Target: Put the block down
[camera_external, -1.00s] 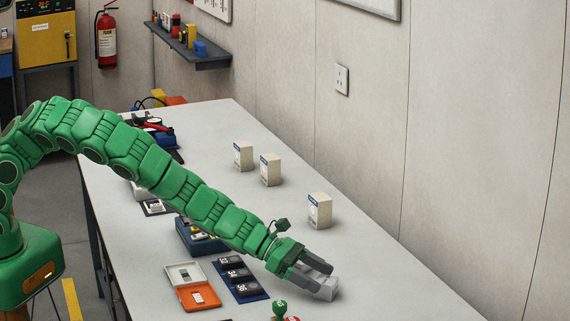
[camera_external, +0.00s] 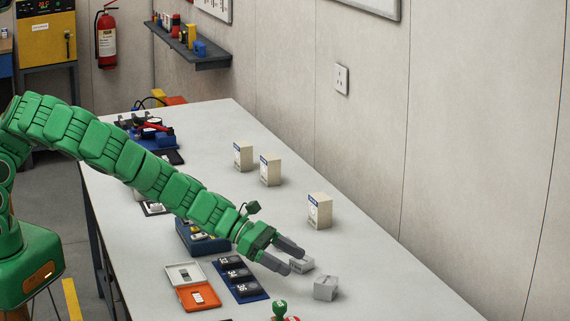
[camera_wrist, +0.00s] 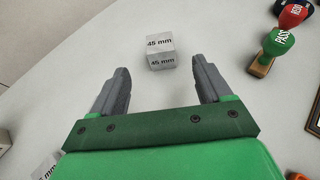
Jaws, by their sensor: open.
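A grey block (camera_external: 325,287) marked 45 mm sits on the light table. In the wrist view the block (camera_wrist: 160,52) lies ahead of the fingertips, centred in the gap and apart from both fingers. My gripper (camera_external: 295,262) is open and empty, back to the upper left of the block and seemingly above the table. A second grey block (camera_external: 302,265) shows partly behind my fingers; in the wrist view a block (camera_wrist: 45,167) is cut off at the lower left, outside the fingers.
Green and red stamps (camera_external: 279,309) stand near the front edge. An orange case (camera_external: 198,297) and a blue gauge tray (camera_external: 240,278) lie left of the gripper. Pale boxes (camera_external: 319,211) stand by the wall. The table right of the block is clear.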

